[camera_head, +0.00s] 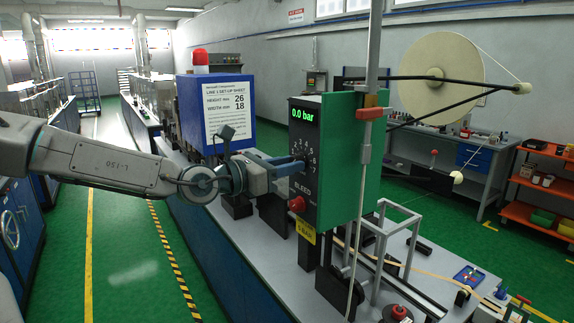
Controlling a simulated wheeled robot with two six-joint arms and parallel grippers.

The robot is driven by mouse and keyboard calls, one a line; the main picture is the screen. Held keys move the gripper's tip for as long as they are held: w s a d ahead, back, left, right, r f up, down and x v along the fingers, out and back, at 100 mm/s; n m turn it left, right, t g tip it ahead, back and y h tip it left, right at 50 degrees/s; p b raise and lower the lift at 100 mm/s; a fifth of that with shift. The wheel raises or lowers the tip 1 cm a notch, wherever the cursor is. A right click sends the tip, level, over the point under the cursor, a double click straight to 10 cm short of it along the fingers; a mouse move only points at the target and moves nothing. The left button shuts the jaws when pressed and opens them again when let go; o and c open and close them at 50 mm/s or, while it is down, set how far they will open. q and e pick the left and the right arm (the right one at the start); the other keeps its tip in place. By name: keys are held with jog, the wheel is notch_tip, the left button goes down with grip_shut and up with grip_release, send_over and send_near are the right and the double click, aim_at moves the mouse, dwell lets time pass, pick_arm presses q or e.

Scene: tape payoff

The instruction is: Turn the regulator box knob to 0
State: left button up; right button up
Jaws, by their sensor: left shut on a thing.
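The regulator box (343,135) has a black front and a green side, and stands at the middle of the view. Its green display (303,114) reads 0.0 bar. Printed scale numbers ring the knob on the black front. My left gripper (294,166) reaches in from the left and is shut on the knob, whose body is mostly hidden by the fingers. I cannot make out the knob's pointer. A red button (297,204) sits below, next to the word BLEED. My right gripper is not in view.
A blue box with a set-up sheet (227,108) and red lamp (200,58) stands behind my left wrist. A large cream tape reel (440,72) is to the right on black arms. A grey frame (398,235) stands on the bench. Green floor lies open at left.

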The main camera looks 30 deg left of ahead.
pick_arm(q)
jog(key=shift+c, duration=0.7)
jog(key=shift+r+n+b, duration=0.15)
jog(key=shift+n+b, duration=0.8)
jog(key=shift+n, duration=13.95)
jog(key=o, duration=1)
